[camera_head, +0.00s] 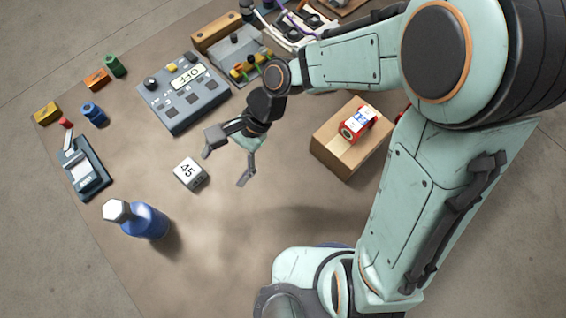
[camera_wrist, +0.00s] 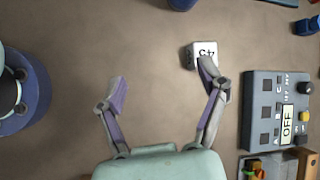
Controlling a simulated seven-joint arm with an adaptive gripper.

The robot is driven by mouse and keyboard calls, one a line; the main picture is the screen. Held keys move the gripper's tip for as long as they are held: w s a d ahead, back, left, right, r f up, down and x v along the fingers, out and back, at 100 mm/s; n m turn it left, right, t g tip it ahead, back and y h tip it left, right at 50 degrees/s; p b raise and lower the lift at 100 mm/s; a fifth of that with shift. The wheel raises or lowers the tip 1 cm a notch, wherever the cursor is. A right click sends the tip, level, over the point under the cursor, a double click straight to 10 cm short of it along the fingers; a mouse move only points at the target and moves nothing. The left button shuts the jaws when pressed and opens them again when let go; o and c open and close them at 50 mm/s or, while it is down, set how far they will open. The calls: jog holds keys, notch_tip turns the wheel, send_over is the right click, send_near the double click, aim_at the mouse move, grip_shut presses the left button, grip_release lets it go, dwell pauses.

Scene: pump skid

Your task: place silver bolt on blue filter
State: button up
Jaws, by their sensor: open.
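The blue filter (camera_head: 148,222) is a tall blue cylinder standing at the lower left of the mat in the head view. The silver bolt (camera_head: 115,211), a pale six-sided head, appears at the filter's top end; whether it is seated there cannot be told. My gripper (camera_head: 225,166) is open and empty, to the upper right of the filter and apart from it. In the wrist view its two fingers (camera_wrist: 160,76) are spread over bare mat.
A white block marked 45 (camera_head: 190,173) lies beside my gripper. A grey panel reading OFF (camera_head: 183,92) is behind it. A cardboard box (camera_head: 352,150) carries a red item on the right. A grey device (camera_head: 84,172) lies left. Mat around the filter is clear.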

jog(key=s+d+r+n+t+h, duration=0.2)
jog(key=s+d+r+n, duration=0.1)
jog(key=d, duration=0.6)
jog(key=s+d+r+n+t+h, duration=0.1)
jog(key=s+d+r+n+h, duration=0.2)
jog(key=d, duration=0.7)
jog(key=shift+d+r+t, duration=0.15)
jog(key=shift+r+t, duration=0.25)
jog(key=shift+r, duration=0.05)
